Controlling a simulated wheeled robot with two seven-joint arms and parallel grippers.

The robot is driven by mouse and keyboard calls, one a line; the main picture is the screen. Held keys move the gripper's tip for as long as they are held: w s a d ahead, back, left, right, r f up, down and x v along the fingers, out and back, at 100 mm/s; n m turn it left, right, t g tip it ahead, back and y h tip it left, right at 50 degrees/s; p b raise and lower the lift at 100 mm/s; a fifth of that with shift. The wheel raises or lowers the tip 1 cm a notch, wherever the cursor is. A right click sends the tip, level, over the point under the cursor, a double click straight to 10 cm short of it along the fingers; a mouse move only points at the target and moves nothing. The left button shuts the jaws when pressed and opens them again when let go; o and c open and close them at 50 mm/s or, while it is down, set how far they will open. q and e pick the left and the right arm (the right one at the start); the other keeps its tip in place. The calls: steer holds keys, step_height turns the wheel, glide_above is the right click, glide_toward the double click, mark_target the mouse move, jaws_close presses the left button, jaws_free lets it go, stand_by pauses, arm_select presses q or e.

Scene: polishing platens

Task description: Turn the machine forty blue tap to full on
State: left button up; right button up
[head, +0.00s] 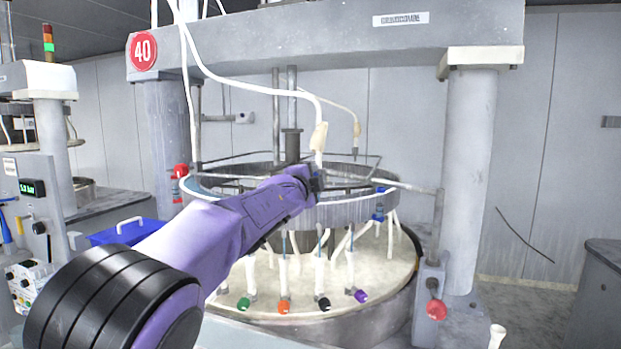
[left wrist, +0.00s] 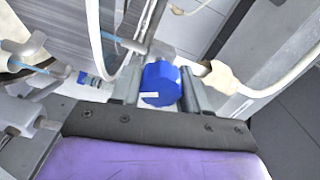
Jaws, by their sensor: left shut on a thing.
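Machine forty carries a red round "40" sign (head: 143,51) on its grey overhead beam. My left gripper (head: 316,183) reaches to the ring over the platen. In the left wrist view a blue tap knob (left wrist: 161,80) sits between the two grey fingers of my left gripper (left wrist: 161,90), which is shut on it. The knob has a short white mark on its face, lying about crosswise. In the head view my gripper hides this knob. My right gripper is in neither view.
A blue fitting (head: 378,217) sits on the ring to the right of my gripper. Green (head: 244,303), orange (head: 284,307), black (head: 323,303) and purple (head: 361,296) taps hang below the ring. White hoses (head: 320,138) run close by my gripper. A grey column (head: 470,170) stands right.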

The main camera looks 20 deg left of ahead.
arm_select(q)
steer(key=m, duration=0.4)
steer(key=shift+d+r+m, duration=0.1)
steer(key=shift+m, duration=0.3)
steer(key=shift+f+m, duration=0.2)
steer(key=shift+m, duration=0.2)
steer(key=o, duration=1)
steer(key=shift+o, duration=0.2)
steer(key=shift+d, duration=0.2)
